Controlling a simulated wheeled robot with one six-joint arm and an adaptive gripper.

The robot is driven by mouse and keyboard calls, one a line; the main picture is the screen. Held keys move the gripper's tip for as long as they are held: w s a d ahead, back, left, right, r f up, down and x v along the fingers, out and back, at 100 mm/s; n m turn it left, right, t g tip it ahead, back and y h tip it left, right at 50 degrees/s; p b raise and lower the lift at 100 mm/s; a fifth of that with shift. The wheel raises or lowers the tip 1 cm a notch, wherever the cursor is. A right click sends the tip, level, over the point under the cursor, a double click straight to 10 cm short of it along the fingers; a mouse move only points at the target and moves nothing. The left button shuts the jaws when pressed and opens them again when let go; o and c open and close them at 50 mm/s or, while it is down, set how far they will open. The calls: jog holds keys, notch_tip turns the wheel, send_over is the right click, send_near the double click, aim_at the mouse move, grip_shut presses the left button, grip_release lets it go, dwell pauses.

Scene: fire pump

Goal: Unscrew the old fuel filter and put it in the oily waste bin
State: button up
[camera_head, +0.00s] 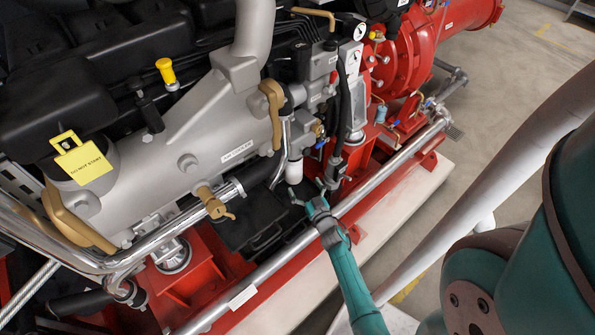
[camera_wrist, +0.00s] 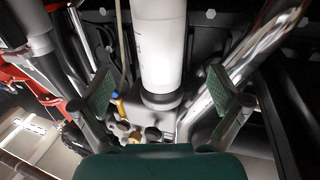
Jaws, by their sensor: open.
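The old fuel filter (camera_head: 294,170) is a white upright cylinder on the side of the grey engine. In the wrist view, the filter (camera_wrist: 161,45) stands upright in the middle, with a dark collar at one end. My gripper (camera_head: 308,189) is open and empty, close to the filter's lower end in the head view. In the wrist view, my gripper's green-padded fingers (camera_wrist: 160,88) are spread to either side of the filter, with gaps on both sides. I cannot tell how deep the filter lies between them. No oily waste bin is in view.
A shiny pipe (camera_wrist: 248,55) runs close beside the filter. A black box (camera_head: 262,222) lies below it. A long silver rail (camera_head: 375,177) passes beneath my arm. A yellow tag (camera_head: 82,158) reads "DO NOT START". Open floor (camera_head: 520,95) lies at right.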

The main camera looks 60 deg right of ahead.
aim_at(300, 172)
jog(key=shift+x, duration=3.85)
jog(key=shift+w+d, duration=0.2)
jog(key=shift+w, duration=0.05)
jog(key=c, duration=1.6)
jog(key=shift+c, duration=0.2)
jog(key=shift+d+r+n+t+y, duration=0.1)
jog(key=shift+n+t+y, duration=0.25)
jog(key=shift+n+y, duration=0.3)
jog(key=shift+d+r+n+t+y, duration=0.15)
jog(key=shift+n+t+y, duration=0.25)
jog(key=shift+y, duration=0.35)
jog(key=shift+n+t+y, duration=0.25)
jog(key=shift+n+y, duration=0.2)
jog(key=shift+y, duration=0.25)
jog(key=shift+f+n+y, duration=0.15)
jog(key=shift+n+y, duration=0.45)
jog(key=shift+y, duration=0.3)
